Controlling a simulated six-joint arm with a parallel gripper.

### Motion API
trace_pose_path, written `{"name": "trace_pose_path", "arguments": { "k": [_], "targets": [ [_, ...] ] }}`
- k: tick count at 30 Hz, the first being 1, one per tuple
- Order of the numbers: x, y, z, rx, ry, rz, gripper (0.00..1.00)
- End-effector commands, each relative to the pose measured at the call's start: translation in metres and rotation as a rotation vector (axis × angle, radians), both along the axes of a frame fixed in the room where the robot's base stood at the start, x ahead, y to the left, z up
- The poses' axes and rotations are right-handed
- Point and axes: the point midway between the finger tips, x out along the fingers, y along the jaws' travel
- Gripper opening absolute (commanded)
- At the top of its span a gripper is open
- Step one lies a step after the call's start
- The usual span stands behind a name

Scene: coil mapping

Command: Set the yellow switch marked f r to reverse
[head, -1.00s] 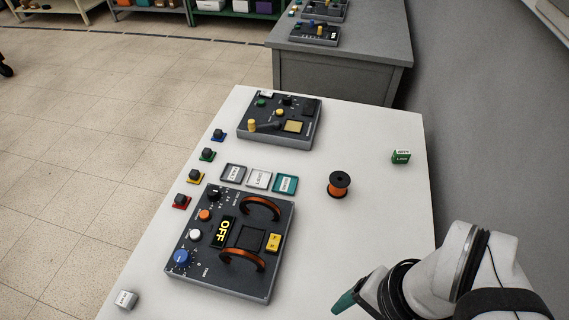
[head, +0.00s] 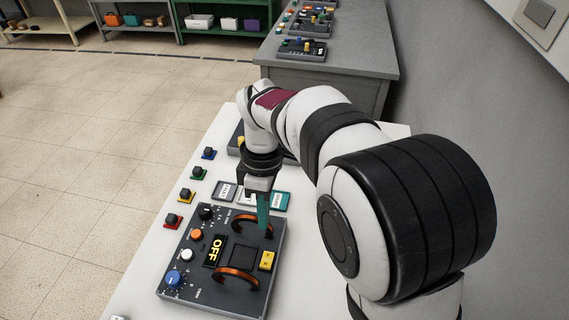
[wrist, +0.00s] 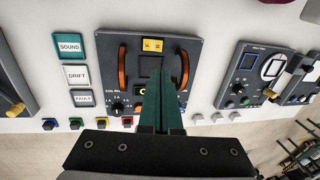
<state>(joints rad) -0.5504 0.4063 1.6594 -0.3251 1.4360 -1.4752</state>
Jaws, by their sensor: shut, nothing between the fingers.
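The yellow switch (head: 267,260) sits on the right side of the dark coil panel (head: 205,296). It also shows in the wrist view (wrist: 153,45) at the panel's top edge, with small marks too fine to read. I cannot tell which way it is set. My gripper (head: 264,226) points down over the panel near the upper copper coil, its teal fingers shut and empty. In the wrist view my gripper (wrist: 168,78) reaches up over the panel, with the switch beyond its tips. I see no contact with the switch.
Two copper coils (head: 237,280) (wrist: 122,66) arch up beside the switch. The panel's display (head: 215,250) reads OFF, and a blue dial (head: 174,279) sits at lower left. Label tiles (wrist: 76,75) lie beside the panel. My arm hides much of the table's right side.

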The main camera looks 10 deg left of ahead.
Motion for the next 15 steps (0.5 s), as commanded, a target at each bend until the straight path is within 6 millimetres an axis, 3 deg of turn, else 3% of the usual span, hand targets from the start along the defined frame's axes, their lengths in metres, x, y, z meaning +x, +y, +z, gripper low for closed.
{"name": "trace_pose_path", "arguments": {
  "k": [8, 15],
  "targets": [
    [-0.001, -0.001, -0.002, -0.001, 0.0, -0.004, 0.0],
    [-0.008, -0.002, -0.042, -0.003, 0.004, -0.005, 0.0]
  ]
}}
